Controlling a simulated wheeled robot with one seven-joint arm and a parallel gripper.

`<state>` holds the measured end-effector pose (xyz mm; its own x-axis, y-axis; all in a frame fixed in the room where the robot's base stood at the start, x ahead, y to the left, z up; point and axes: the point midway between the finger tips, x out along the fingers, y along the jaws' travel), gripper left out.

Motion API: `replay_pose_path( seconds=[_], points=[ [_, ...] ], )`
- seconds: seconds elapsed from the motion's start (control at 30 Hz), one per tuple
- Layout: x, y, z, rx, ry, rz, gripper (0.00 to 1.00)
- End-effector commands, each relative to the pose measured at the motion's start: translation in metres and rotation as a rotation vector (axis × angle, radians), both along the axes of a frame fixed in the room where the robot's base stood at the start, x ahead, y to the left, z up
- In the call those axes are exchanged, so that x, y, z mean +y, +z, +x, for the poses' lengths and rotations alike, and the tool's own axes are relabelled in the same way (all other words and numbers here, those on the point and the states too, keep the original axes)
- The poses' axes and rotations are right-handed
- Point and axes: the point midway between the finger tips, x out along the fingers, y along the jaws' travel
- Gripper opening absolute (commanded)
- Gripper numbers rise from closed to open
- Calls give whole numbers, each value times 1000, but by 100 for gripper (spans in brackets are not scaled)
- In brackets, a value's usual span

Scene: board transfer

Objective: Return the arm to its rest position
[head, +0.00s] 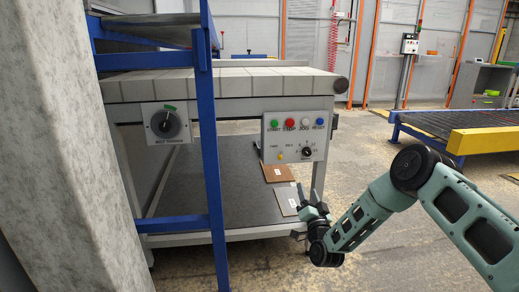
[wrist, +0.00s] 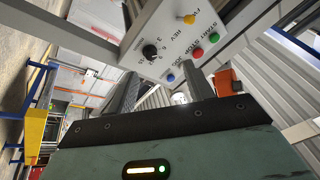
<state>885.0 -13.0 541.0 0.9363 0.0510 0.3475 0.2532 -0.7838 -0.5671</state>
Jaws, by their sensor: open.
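My green arm reaches in from the right in the head view. My gripper (head: 312,202) is in front of the conveyor bench, below its control panel (head: 295,137). In the wrist view my gripper (wrist: 165,95) has its two dark fingers apart with nothing between them. The panel (wrist: 175,32), with its coloured buttons and black knob, lies just beyond the fingertips. I cannot tell whether anything touches it. Some boards (head: 277,172) lie on the shelf under the bench, and a pale board (head: 286,202) lies nearer, just left of my gripper.
A blue post (head: 207,140) stands before the bench, and a concrete pillar (head: 62,150) fills the left. A belt tension knob box (head: 167,124) hangs on the bench front. A yellow-edged blue-framed conveyor (head: 485,140) stands at the right. The floor (head: 365,165) between is open.

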Motion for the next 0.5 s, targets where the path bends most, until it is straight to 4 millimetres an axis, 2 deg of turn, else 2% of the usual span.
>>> replay_pose_path(
  seconds=[0.03, 0.13, 0.27, 0.37, 0.47, 0.5],
  points=[
    [21, 16, 4, 39, 50, -27, 52],
    [65, 38, 3, 166, 162, -107, 52],
    [118, 60, -17, 339, 302, -234, 52],
    [151, 74, -46, 470, 401, -341, 52],
    [175, 85, -85, 596, 489, -454, 52],
    [182, 89, -104, 648, 524, -502, 52]
  ],
)
